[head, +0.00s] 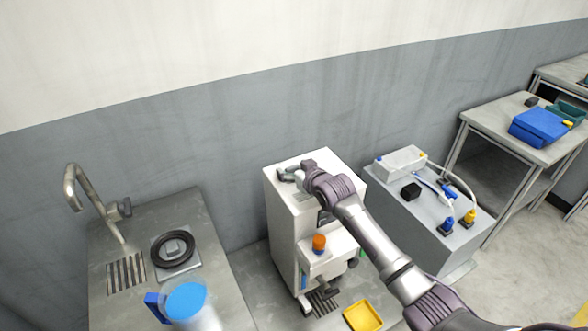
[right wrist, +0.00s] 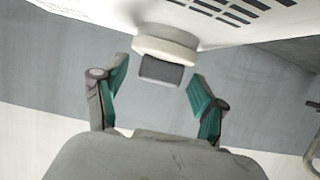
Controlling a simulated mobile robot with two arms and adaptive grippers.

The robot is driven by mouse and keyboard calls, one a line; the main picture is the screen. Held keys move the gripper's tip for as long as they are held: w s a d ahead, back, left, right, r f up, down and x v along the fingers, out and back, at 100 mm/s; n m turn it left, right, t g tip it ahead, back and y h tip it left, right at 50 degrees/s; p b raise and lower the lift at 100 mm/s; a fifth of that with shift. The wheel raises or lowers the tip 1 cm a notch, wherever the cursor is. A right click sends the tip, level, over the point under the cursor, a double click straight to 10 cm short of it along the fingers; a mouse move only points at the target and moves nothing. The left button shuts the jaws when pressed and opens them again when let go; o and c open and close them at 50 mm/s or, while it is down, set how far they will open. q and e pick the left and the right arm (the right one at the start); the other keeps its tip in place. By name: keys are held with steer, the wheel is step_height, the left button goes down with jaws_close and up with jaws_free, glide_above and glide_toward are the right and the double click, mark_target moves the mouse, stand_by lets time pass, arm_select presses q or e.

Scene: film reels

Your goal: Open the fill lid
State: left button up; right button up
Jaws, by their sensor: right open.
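The white machine (head: 284,213) stands on the metal counter in the middle of the head view. My right gripper (head: 288,174) is at its top, with the arm reaching in from the lower right. In the right wrist view my right gripper (right wrist: 158,88) is open, its teal-padded fingers apart on either side of a round white cap (right wrist: 168,46) with a dark grey block on it. The fingers do not appear to touch the cap. I cannot tell for certain whether this cap is the fill lid. My left gripper is not in view.
An orange knob (head: 319,242) is on the machine's front. A yellow tray (head: 362,316) lies in front. A blue-topped jug (head: 187,299), black ring (head: 174,250) and faucet (head: 85,190) are left. A grey cabinet (head: 425,235) with small items stands right.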

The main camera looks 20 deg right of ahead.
jaws_close()
steer(key=shift+r+p, duration=0.2)
steer(key=shift+p, duration=0.2)
steer(key=g+p, duration=0.1)
steer(key=p, duration=0.1)
steer(key=w+r+g+p, duration=0.1)
steer(key=p, duration=0.1)
steer(key=r+g+p, duration=0.1)
steer(key=p, duration=0.2)
steer(key=shift+w+a+r+g+h, duration=0.15)
steer(key=shift+w+r+g+h, duration=0.15)
steer(key=shift+g+h, duration=0.1)
steer(key=shift+w+a+g+p, duration=0.1)
steer(key=shift+w+g+p, duration=0.3)
steer(key=shift+g, duration=0.2)
steer(key=shift+w+a+r+g+h, duration=0.15)
steer(key=shift+w+g, duration=0.1)
steer(key=shift+g, duration=0.3)
steer(key=shift+w+d+r+g+h, duration=0.15)
steer(key=shift+w+g, duration=0.1)
steer(key=shift+g, duration=0.3)
steer(key=shift+a, duration=0.1)
